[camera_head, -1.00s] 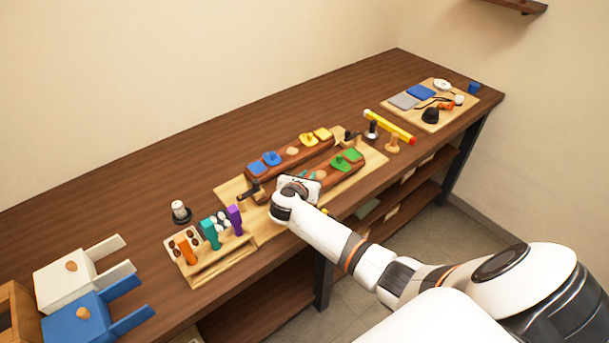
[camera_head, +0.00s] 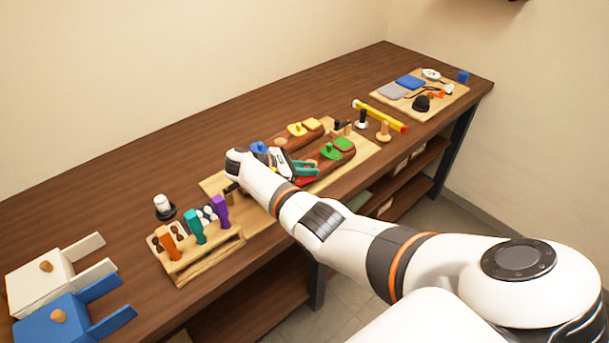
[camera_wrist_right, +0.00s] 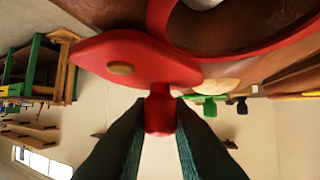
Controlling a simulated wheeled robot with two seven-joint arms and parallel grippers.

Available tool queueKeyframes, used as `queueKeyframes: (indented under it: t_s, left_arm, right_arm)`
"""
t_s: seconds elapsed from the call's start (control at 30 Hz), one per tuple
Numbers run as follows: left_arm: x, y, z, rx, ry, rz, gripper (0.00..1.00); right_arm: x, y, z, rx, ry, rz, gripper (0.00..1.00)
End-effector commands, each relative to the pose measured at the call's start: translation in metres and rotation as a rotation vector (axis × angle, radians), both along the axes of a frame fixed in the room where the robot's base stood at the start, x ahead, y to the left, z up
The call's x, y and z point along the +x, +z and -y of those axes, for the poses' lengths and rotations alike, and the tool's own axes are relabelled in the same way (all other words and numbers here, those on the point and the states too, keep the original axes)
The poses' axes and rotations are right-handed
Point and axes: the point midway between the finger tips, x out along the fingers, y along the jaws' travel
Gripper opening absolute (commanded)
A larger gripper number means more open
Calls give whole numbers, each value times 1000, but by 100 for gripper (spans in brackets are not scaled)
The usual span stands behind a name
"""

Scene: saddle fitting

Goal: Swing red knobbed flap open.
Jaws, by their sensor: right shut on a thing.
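The red flap (camera_wrist_right: 125,58) fills the upper middle of the right wrist view, with a brown oval spot on its face. Its red knob (camera_wrist_right: 159,112) sits between the two teal fingers of my right gripper (camera_wrist_right: 160,118), which is shut on it. In the head view the right gripper (camera_head: 304,169) reaches in from the left over the near brown piece of the saddle fitting. A little red of the flap (camera_head: 305,181) shows beside the fingers; the wrist and hand hide the rest. My left gripper is not in view.
Green tabs (camera_head: 338,147) stand on the same brown piece, and yellow tabs (camera_head: 299,129) on the one behind. A rack (camera_head: 197,256) with orange, teal and purple handles stands at left. The table's back is clear.

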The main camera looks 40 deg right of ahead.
Motion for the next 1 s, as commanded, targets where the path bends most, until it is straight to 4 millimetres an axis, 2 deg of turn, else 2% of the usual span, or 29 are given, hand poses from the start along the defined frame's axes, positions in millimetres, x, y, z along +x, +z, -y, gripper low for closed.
queueKeyframes:
  t_s: [0.03,0.1,0.4,0.63,1.0]
  left_arm:
    - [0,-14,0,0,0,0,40]
    - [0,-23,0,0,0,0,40]
    - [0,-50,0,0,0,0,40]
    - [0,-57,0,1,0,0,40]
    - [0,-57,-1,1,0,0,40]
  right_arm:
    - [0,-6,0,2,-38,2,0]
    - [-2,-7,0,3,-91,1,0]
    - [-8,-4,0,2,-252,-1,0]
    - [-10,-2,0,3,-303,-1,0]
    - [-11,-1,0,3,-314,-2,0]
